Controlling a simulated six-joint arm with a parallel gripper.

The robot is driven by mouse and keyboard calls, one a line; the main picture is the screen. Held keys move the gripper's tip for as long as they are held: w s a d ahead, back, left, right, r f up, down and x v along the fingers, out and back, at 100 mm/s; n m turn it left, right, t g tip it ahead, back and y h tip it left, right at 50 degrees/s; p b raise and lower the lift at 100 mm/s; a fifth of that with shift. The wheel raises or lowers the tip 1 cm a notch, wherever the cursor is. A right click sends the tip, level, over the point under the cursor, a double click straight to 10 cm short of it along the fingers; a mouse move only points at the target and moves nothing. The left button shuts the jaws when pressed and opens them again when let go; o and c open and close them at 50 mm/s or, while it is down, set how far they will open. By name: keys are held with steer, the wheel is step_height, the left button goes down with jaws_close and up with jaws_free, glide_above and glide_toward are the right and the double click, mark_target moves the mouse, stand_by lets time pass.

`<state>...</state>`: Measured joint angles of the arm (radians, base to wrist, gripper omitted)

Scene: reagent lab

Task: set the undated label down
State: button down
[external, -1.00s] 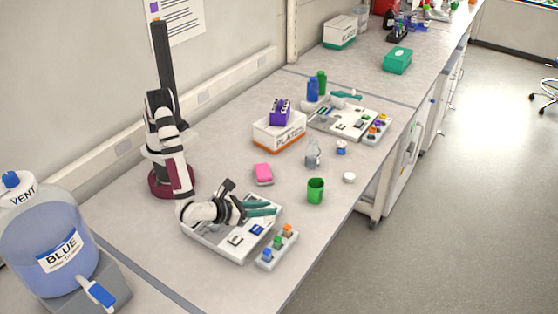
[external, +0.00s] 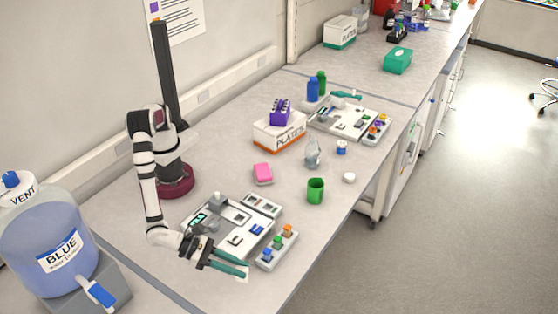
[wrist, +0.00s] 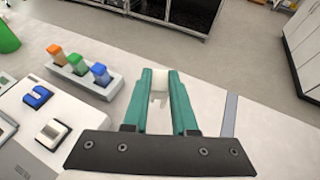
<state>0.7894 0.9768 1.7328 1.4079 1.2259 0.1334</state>
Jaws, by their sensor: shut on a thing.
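My gripper (external: 246,270) has two long teal fingers and is over the near bench, close to the front edge of the white instrument tray. It also shows in the wrist view (wrist: 160,74). Its fingers are shut on a small white piece, the undated label (wrist: 160,84), which sits between the fingertips. In the external view a bit of white (external: 242,279) shows just under the fingertips. I cannot tell whether the label touches the bench, and no writing on it is readable.
The instrument tray (external: 205,240) lies behind my gripper. A small rack (external: 266,262) with blue, green and orange blocks stands to its right. A green cup (external: 316,191) and a pink block (external: 263,174) are farther back. The bench in front of the gripper is clear.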

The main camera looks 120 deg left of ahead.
steer(key=f, duration=0.3)
steer(key=w+f, duration=0.1)
steer(key=shift+a+f, duration=0.4)
steer(key=c, duration=0.7)
jaws_free()
steer(key=shift+f, duration=0.1)
